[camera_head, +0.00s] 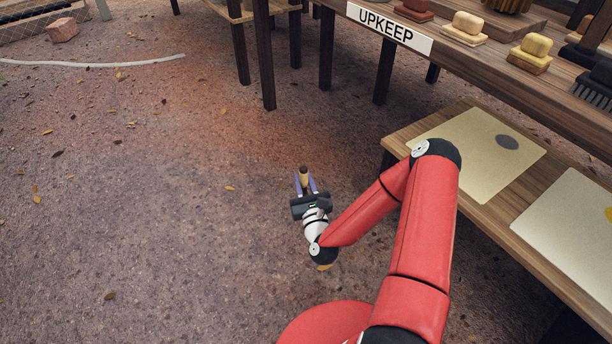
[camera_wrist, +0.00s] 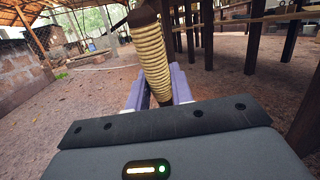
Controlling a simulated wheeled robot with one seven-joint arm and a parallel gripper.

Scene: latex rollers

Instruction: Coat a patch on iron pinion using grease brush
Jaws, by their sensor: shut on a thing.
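My gripper (camera_head: 305,186) is low over the open ground, left of the benches, with its purple fingers shut on a cord-wrapped handle. In the wrist view the handle (camera_wrist: 153,55) is tan with a dark brown end, stands a little tilted between the fingers (camera_wrist: 158,88), and leans up toward the camera's top edge. I take it to be the grease brush; its bristles are hidden. A brown ribbed, gear-like thing (camera_head: 508,4) is cut off by the top edge of the head view, on a wooden board. I cannot tell whether it is the iron pinion.
A wooden bench with an UPKEEP sign (camera_head: 389,27) holds yellow-topped blocks (camera_head: 467,27) and a dark bristled brush (camera_head: 594,90). A lower bench (camera_head: 488,215) bears two pale panels, one with a grey spot (camera_head: 507,142), one with yellow. A pale hose (camera_head: 110,64) lies far left. The ground between is clear.

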